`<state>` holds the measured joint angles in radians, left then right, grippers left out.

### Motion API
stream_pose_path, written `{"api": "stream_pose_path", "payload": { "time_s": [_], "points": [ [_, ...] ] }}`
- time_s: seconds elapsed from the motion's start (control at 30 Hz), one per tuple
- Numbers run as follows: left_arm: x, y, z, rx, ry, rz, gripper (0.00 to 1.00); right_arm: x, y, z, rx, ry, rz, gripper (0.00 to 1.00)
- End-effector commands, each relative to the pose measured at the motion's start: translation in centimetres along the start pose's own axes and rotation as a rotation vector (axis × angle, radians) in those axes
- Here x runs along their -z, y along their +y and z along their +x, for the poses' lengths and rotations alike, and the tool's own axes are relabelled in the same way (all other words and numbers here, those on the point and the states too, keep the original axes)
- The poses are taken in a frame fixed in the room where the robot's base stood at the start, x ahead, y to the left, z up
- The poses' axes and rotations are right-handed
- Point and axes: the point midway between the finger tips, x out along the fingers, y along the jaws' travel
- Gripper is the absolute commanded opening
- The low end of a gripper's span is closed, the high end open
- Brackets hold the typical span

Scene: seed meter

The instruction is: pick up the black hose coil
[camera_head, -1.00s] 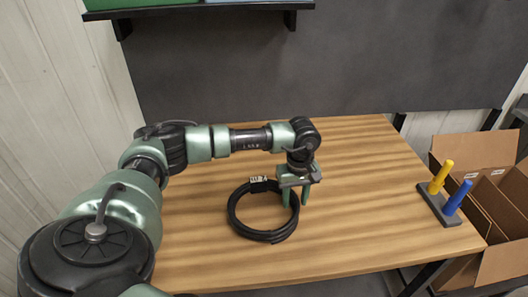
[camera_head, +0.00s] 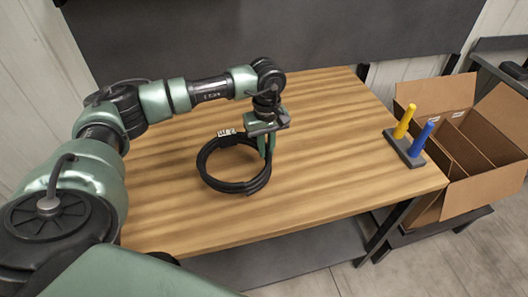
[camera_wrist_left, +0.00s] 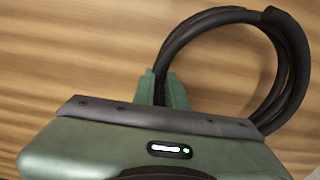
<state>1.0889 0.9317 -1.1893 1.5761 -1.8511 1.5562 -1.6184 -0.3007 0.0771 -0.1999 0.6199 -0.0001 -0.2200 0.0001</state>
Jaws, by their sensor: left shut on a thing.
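The black hose coil (camera_head: 207,179) is a ring of several turns at the middle of the wooden table, with a small white tag on its far side. My left gripper (camera_head: 266,152) points down at the coil's right side and is shut on the hose there. I cannot tell whether the coil is clear of the table top. My right gripper is not in view.
The wooden table (camera_head: 330,130) has free room around the coil. A dark base with a yellow and a blue peg (camera_head: 404,147) stands at its right edge. An open cardboard box (camera_head: 470,190) with dividers stands beyond that edge.

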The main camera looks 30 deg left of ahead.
Motion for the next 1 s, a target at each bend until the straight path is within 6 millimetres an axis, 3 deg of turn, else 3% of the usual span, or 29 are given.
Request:
{"api": "stream_pose_path", "payload": {
  "time_s": [0.3,0.5,0.7,1.0],
  "points": [
    [0.1,0.1,-8.8,-0.006,0.005,0.000,0.00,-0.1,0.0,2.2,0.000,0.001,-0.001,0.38],
    [0.0,0.1,-13.7,-0.004,0.002,0.000,0.00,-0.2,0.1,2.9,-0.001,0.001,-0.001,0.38],
    [0.0,0.0,-16.2,-0.001,0.001,0.000,0.00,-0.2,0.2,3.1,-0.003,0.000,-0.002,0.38],
    [0.0,0.0,-16.9,0.000,0.000,0.000,0.00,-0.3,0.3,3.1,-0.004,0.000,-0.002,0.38]
  ]
}}
